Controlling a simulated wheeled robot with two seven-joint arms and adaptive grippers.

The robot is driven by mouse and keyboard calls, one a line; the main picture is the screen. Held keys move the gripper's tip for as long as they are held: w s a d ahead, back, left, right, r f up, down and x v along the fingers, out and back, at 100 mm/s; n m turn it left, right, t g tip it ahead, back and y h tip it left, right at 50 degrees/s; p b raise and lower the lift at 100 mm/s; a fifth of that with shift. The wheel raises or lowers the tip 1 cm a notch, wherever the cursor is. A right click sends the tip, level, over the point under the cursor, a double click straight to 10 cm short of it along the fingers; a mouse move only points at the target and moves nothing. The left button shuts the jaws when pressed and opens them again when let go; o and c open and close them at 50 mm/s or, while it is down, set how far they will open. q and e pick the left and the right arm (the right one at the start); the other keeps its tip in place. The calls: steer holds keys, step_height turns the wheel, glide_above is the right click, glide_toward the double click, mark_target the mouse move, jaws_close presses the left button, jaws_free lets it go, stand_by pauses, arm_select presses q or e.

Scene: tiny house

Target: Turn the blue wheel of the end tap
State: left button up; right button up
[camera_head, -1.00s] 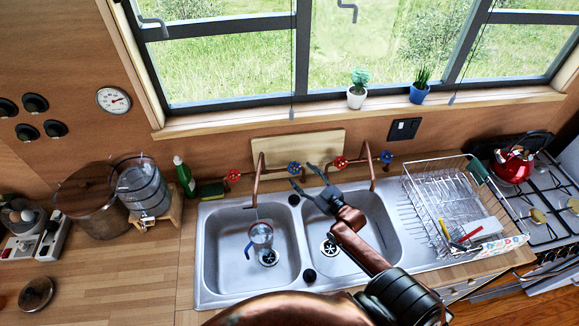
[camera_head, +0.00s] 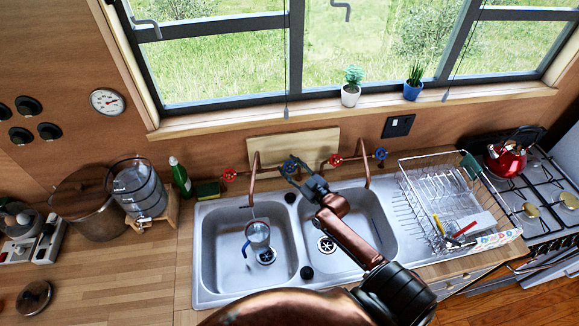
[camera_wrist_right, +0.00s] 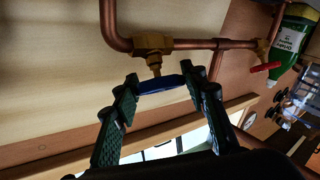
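Two copper taps stand behind the sink. The left tap (camera_head: 254,168) has a red wheel (camera_head: 229,175) and a blue wheel (camera_head: 290,166). The right tap has a red wheel (camera_head: 335,160) and a blue wheel (camera_head: 381,153). My right gripper (camera_head: 297,172) is at the left tap's blue wheel. In the right wrist view that blue wheel (camera_wrist_right: 160,85) is seen edge-on between the spread fingertips of my right gripper (camera_wrist_right: 160,76), below a brass valve (camera_wrist_right: 153,45). I cannot tell whether the fingers touch it. My left gripper is out of view.
A jug (camera_head: 257,235) stands in the left basin. A green bottle (camera_head: 180,177) is left of the taps, and a cutting board (camera_head: 310,142) leans behind them. A dish rack (camera_head: 440,195) is at right, beside a stove with a red kettle (camera_head: 507,157).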

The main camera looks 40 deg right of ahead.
steer(key=c, duration=0.6)
steer(key=shift+r+m+h+p, duration=0.25)
steer(key=shift+m+h+p, duration=0.45)
steer(key=shift+h+p, duration=0.15)
steer(key=shift+f+m+h+p, duration=0.1)
steer(key=shift+m+h+p, duration=0.45)
steer(key=shift+m, duration=0.05)
steer(key=o, duration=1.2)
steer(key=shift+f, duration=0.1)
steer(key=s, duration=0.4)
steer(key=s+a, duration=0.1)
steer(key=s, duration=0.7)
steer(key=shift+a+f, duration=0.15)
steer(key=shift+f, duration=0.1)
